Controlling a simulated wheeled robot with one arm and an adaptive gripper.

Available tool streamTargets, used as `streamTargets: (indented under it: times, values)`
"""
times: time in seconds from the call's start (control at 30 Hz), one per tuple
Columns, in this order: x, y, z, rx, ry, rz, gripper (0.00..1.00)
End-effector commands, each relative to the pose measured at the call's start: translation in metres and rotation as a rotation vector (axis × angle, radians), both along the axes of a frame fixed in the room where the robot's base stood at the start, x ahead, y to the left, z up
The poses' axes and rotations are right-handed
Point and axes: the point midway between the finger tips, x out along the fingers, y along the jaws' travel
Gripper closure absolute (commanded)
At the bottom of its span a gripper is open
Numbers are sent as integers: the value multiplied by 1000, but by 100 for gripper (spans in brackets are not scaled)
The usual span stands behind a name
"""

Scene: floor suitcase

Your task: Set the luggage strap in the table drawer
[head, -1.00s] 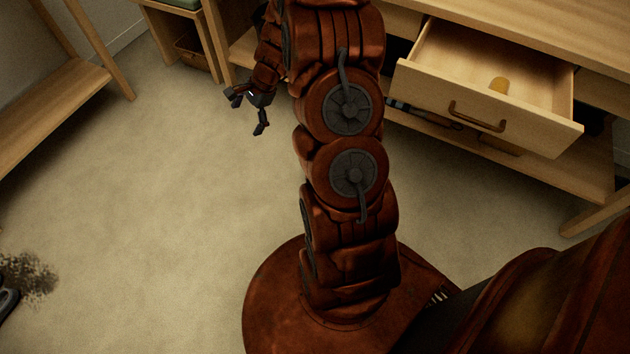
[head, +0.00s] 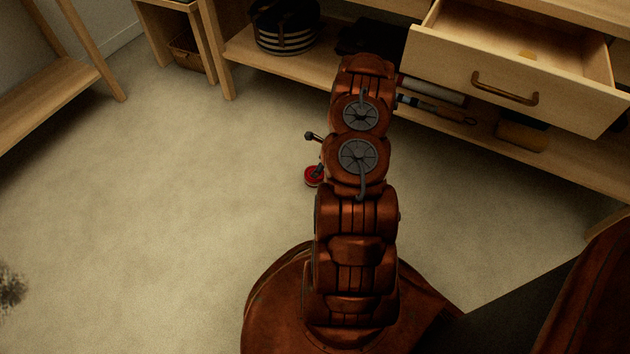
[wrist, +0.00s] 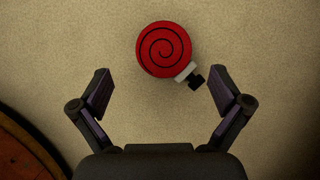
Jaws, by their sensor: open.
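The luggage strap is a red roll with a dark spiral and a grey and black buckle; it lies on the floor. In the wrist view the strap (wrist: 165,48) is just beyond and between my open fingertips, and nothing is gripped. In the head view the strap (head: 313,177) shows only partly beside my arm. My gripper (wrist: 161,80) is open above the floor; in the head view most of it is hidden behind my arm.
A lower shelf (head: 300,68) under the table holds a striped basket (head: 285,28), rolled items (head: 432,90) and a tan box (head: 522,135). A wooden stand (head: 45,105) is at the left. The carpet (head: 170,210) at centre left is clear.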

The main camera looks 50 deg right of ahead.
Motion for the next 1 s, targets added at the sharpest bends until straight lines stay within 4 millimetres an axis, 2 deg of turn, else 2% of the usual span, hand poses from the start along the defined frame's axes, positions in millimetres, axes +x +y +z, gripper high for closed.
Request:
streamTargets:
  times: [0.23,0.47,0.8,1.0]
  values:
    - [3,0,-25,1,5,-13,0]
    - [7,0,-37,0,4,-12,0]
    - [17,2,-75,1,5,-10,0]
    - [21,4,-80,1,3,-12,0]
